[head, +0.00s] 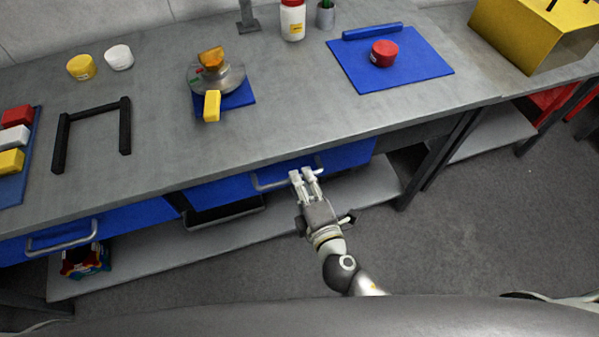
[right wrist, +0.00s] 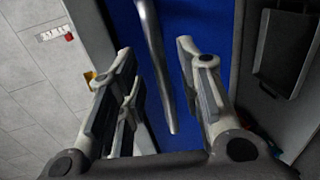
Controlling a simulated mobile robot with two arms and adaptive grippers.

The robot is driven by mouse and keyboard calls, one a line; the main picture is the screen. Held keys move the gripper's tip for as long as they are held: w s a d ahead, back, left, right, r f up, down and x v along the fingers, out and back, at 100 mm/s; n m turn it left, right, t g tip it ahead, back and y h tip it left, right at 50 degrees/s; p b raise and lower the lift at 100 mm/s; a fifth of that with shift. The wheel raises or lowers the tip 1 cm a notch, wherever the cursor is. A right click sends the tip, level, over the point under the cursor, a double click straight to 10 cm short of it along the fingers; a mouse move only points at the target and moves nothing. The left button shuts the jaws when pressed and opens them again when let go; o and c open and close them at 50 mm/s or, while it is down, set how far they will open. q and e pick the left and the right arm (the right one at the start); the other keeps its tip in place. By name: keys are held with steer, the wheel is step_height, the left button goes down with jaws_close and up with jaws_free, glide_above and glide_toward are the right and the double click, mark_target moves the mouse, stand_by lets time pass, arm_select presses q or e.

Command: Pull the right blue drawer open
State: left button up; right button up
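The right blue drawer (head: 345,157) sits under the grey workbench top, and its front looks about flush beneath the edge. Its silver bar handle (head: 268,186) runs along the front. My right gripper (head: 304,174) is at the right part of this handle. In the right wrist view the gripper (right wrist: 155,62) is open, with the handle bar (right wrist: 152,45) between its fingers and a gap visible on both sides. The blue drawer front (right wrist: 205,20) lies behind the fingers. Whether a finger touches the bar is unclear. My left gripper is not in view.
A left blue drawer (head: 140,216) with its own handle (head: 62,244) is further left. A lower shelf (head: 375,188) runs beneath. On the bench are a scale-like metal device (head: 228,80), a blue mat (head: 425,65) and a black frame (head: 92,112). The floor in front is clear.

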steer(key=shift+x, duration=1.45)
steer(key=shift+c, duration=0.2)
jaws_close()
